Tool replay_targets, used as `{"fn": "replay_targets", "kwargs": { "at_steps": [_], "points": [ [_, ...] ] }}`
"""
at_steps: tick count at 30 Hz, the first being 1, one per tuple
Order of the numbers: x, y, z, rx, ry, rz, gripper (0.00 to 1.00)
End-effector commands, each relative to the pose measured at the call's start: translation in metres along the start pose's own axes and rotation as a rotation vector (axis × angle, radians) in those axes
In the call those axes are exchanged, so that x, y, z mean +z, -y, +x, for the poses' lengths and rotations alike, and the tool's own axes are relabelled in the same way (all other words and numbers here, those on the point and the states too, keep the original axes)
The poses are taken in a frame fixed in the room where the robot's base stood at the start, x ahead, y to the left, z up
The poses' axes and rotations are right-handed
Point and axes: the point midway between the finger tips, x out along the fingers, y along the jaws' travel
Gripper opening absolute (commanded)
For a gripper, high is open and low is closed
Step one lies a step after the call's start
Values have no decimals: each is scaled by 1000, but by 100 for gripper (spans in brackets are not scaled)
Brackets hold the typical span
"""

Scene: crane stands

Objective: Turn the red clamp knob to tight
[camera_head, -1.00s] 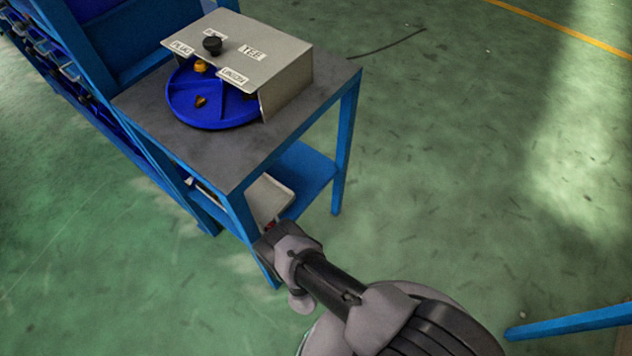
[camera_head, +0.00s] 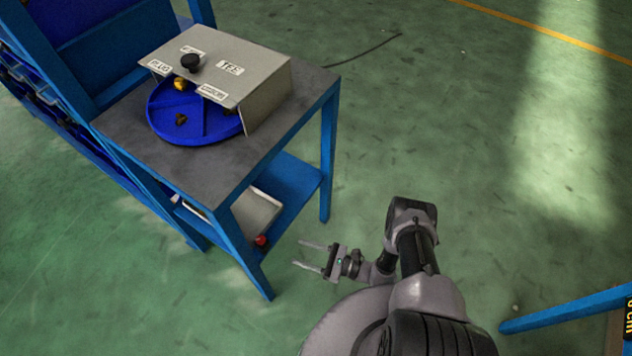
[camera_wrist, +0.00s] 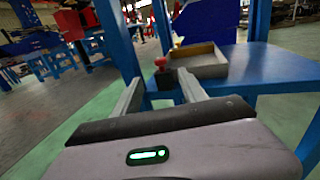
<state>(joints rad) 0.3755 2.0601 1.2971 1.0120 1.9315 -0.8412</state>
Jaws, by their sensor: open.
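The red clamp knob (camera_head: 261,240) shows as a small red spot at the front edge of the blue lower shelf, beside a pale tray. In the wrist view the red knob (camera_wrist: 160,63) stands on a dark base, beyond and between my two fingers. My gripper (camera_head: 306,255) is open and empty, to the right of the knob and apart from it, with its fingers pointing left towards the shelf. In the wrist view my gripper (camera_wrist: 158,88) shows both fingers spread with nothing between them. Any tight or loose marks on the knob are too small to see.
The pale tray (camera_wrist: 205,66) lies on the lower shelf (camera_head: 297,183) next to the knob. Blue table legs (camera_head: 328,165) stand around the shelf. On the tabletop are a blue divided turntable (camera_head: 200,130) and a grey cover (camera_head: 270,98) with a black knob.

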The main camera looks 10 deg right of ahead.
Motion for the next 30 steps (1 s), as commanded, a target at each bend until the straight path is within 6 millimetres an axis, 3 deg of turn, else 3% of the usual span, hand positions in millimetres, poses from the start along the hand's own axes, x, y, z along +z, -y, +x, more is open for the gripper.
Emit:
{"fn": "replay_targets", "kwargs": {
  "at_steps": [3,15,30],
  "points": [
    [0,1,-34,-9,1,-1,50],
    [104,57,-19,246,-72,-165,50],
    [239,84,-12,517,-216,-386,50]
  ]
}}
